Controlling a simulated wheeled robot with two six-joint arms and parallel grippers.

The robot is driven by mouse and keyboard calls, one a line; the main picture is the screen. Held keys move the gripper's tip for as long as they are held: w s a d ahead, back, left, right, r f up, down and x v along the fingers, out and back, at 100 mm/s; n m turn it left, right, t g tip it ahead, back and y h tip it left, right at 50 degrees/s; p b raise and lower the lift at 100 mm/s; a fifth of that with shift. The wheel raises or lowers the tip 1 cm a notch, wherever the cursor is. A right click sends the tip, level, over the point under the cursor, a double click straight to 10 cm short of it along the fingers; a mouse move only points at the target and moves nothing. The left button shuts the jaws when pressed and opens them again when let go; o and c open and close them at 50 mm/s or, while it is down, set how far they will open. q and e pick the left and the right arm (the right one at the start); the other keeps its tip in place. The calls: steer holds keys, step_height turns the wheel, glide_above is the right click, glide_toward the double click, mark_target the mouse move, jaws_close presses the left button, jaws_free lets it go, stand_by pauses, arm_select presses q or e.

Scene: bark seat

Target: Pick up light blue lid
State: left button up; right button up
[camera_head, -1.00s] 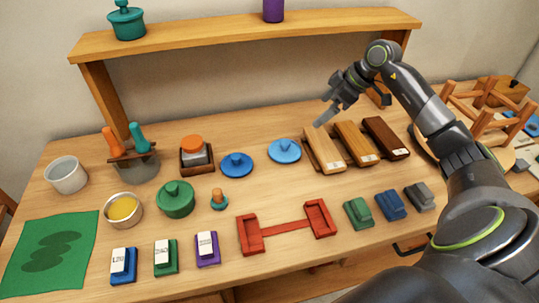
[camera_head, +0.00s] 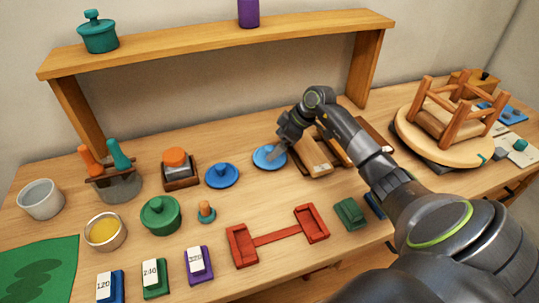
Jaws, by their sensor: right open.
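The light blue lid (camera_head: 266,158) lies on the table, left of the wooden blocks. A darker blue lid (camera_head: 222,175) with a knob lies just left of it. My left gripper is not in view.
Wooden blocks (camera_head: 311,157) lie under my right arm. A red holder (camera_head: 277,236) and a green pot (camera_head: 160,215) stand nearer the front. A raised shelf (camera_head: 220,42) spans the back. An upturned stool (camera_head: 455,110) stands at the right.

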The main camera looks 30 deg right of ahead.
mark_target(270, 148)
steer(key=shift+p+x, duration=0.65)
steer(key=shift+x, duration=2.6)
steer(key=shift+w+d, duration=0.1)
steer(key=shift+c, duration=0.3)
steer(key=c, duration=0.5)
